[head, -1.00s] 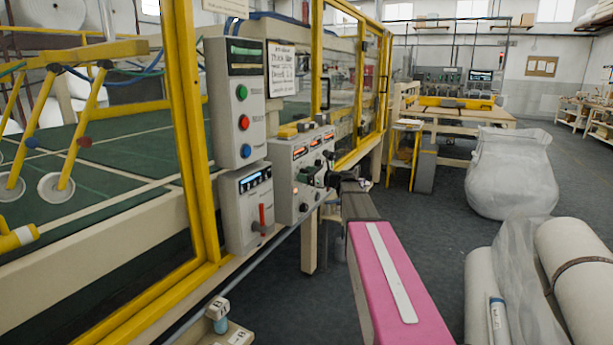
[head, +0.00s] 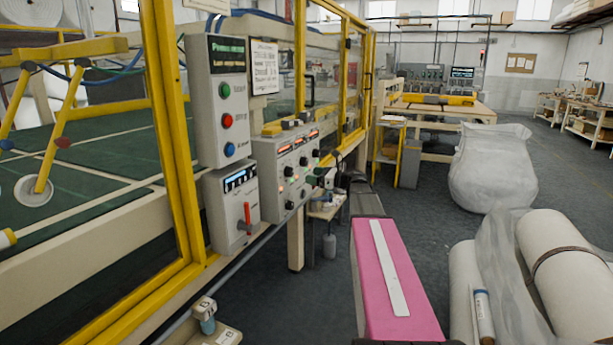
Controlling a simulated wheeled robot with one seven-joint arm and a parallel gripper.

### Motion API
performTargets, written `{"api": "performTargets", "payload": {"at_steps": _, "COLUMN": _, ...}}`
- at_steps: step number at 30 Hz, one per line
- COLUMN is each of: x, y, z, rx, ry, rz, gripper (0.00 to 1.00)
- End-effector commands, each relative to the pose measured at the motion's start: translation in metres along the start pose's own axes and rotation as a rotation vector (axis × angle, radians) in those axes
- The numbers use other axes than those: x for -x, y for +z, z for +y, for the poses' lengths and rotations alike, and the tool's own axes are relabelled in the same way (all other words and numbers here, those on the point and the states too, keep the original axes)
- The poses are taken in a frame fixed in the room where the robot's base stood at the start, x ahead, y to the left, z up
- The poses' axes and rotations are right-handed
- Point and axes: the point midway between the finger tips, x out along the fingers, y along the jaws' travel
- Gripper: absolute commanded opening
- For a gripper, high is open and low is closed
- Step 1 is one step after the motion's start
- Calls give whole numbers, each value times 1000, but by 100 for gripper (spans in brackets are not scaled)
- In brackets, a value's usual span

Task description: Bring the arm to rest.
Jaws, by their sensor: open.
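My arm runs forward from the bottom of the head view, its pink link with a white stripe in front. My gripper (head: 328,179) is small and dark at the arm's far end, beside the right edge of the grey control panel (head: 284,165). The jaws are open, and I see nothing held. The fingertips are hard to make out against the dark knobs, and I cannot tell whether they touch the panel. The panel has a row of lit orange displays and several black knobs.
A button box (head: 215,100) and a red-lever switch box (head: 232,208) hang on the yellow-framed machine at left. White wadding rolls (head: 565,265) and a wrapped bale (head: 492,170) stand at right. A wooden workbench (head: 440,110) is behind. Grey floor lies open between.

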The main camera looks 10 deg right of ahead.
Motion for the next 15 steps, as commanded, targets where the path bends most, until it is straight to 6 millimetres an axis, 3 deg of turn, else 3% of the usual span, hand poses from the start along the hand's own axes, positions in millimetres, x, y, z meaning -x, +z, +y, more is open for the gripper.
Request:
{"api": "performTargets", "payload": {"at_steps": 11, "x": 4, "y": 0, "z": 0, "rx": 0, "ry": 0, "rz": 0, "gripper": 75}}
{"api": "performTargets", "payload": {"at_steps": 15, "x": 1, "y": -10, "z": 11, "rx": 35, "ry": 13, "rz": 34, "gripper": 75}}
